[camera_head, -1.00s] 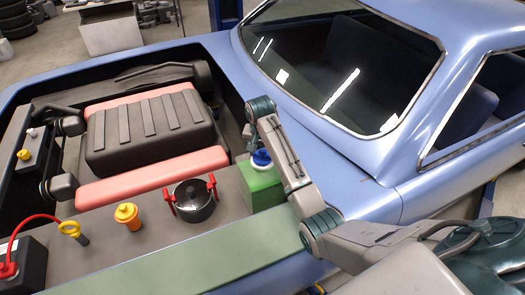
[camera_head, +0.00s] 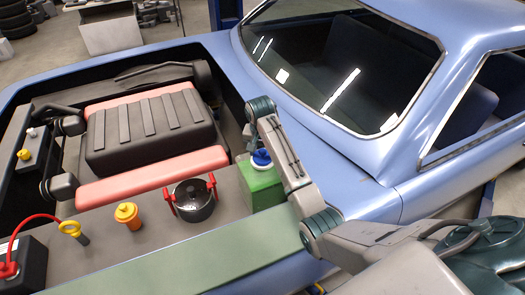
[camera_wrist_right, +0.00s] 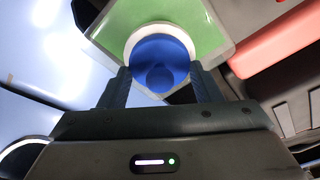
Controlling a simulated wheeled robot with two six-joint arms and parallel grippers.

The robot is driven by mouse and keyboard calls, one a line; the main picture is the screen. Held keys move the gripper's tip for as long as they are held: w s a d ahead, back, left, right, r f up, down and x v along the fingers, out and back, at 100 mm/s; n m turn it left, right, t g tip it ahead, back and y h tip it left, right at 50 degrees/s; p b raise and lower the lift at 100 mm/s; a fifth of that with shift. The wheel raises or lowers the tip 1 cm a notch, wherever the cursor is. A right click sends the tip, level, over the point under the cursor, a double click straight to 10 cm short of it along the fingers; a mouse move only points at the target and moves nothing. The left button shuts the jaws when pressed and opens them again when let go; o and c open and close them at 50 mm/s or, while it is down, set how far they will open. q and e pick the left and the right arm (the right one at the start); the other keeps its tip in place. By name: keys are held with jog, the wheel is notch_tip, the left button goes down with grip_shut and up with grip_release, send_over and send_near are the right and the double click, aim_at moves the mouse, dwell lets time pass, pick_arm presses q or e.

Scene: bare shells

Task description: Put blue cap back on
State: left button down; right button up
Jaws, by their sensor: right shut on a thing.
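The blue cap (camera_head: 261,157) is at the top of the green container (camera_head: 262,188), over its white neck. In the right wrist view the blue cap (camera_wrist_right: 160,62) sits inside the round white neck, with the green container top (camera_wrist_right: 195,18) around it. My right gripper (camera_wrist_right: 161,80) is shut on the cap, one dark finger on each side. In the head view my right arm reaches in from the lower right and bends beside the container; its fingertips are hard to make out there. Whether the cap is fully seated cannot be told. My left gripper is not in view.
The container stands on the grey ledge of a blue car's engine bay. Left of it are a dark pot with red handles (camera_head: 194,200), an orange cap (camera_head: 127,215), a yellow-ringed dipstick (camera_head: 72,231) and a black battery (camera_head: 22,265). The windscreen (camera_head: 340,65) lies behind.

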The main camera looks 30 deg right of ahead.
jog(key=shift+f, duration=0.1)
dwell(0.7)
jog(key=o, duration=1.4)
jog(key=shift+r, duration=3.5)
grip_shut()
jog(key=shift+f, duration=0.3)
